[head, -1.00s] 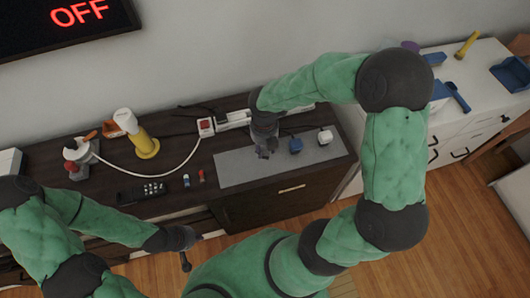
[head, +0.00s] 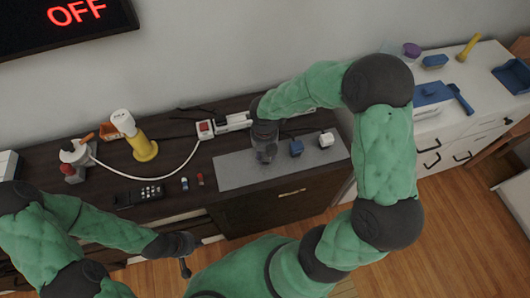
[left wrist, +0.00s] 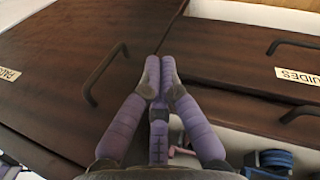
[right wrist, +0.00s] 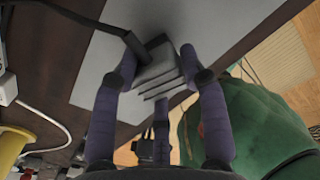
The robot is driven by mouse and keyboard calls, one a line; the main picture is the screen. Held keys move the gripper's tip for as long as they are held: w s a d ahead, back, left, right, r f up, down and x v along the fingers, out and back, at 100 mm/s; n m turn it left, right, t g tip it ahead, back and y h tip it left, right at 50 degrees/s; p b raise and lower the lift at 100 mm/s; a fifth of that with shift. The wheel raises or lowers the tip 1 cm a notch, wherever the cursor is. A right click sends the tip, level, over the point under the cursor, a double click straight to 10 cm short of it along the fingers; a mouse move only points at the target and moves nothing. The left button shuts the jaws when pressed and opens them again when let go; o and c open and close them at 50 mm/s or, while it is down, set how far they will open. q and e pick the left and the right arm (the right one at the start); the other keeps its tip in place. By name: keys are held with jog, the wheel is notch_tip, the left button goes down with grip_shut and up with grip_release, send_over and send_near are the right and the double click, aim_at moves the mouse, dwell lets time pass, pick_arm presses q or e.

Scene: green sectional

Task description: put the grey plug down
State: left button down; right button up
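The grey plug (right wrist: 157,72), a ridged block with a dark cable, sits between the fingertips of my right gripper (right wrist: 158,60) in the right wrist view. The fingers close on its two sides. It is over the grey mat (right wrist: 95,75); I cannot tell whether it touches the mat. In the head view my right gripper (head: 265,153) points down at the mat (head: 235,172), and the plug is hard to make out there. My left gripper (left wrist: 159,78) is shut and empty, its tips together in front of the dark cabinet; it also shows in the head view (head: 187,262).
A power strip (head: 233,122) lies behind. The mat's left part is clear.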

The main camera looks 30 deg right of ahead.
jog(key=shift+o, duration=1)
jog(key=shift+r, duration=0.15)
notch_tip(320, 180, up, 12)
jog(key=p, duration=0.4)
jog(key=shift+p, duration=0.35)
